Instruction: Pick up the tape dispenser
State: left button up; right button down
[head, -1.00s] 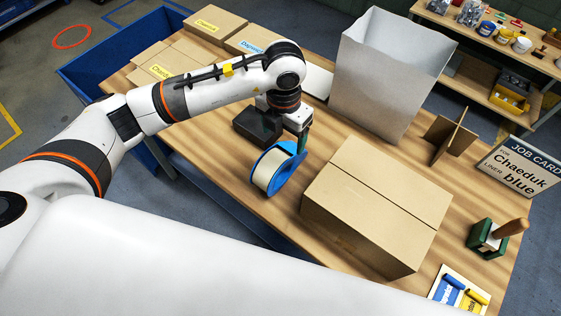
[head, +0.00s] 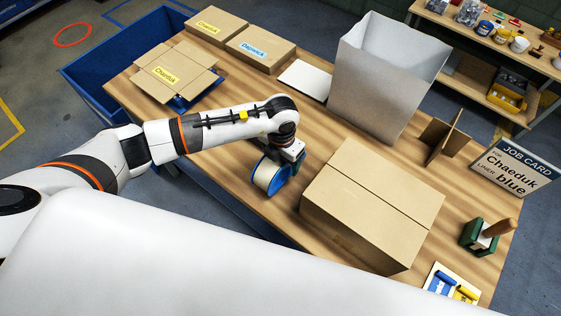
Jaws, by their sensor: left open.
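The tape dispenser (head: 268,178), blue with a cream roll, stands on the wooden table left of the large closed cardboard box. My left gripper (head: 291,160) is down at the dispenser's upper right side, pointing downward. It is open. Its fingers are mostly hidden by the wrist and the dispenser, so I cannot tell whether they touch it or are around it. Part of the dispenser's top is hidden by my left arm. My right gripper is not in view.
The large cardboard box (head: 370,215) stands close on the right. A tall grey bin (head: 385,80), cardboard divider (head: 440,135), job card (head: 512,168) and green-based stamp (head: 480,236) are farther right. Labelled boxes (head: 260,48) and an open-flapped carton (head: 165,75) lie at the back left.

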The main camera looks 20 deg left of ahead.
pick_arm(q)
jog(key=c, duration=1.1)
jog(key=shift+o, duration=0.2)
jog(key=shift+r, duration=0.1)
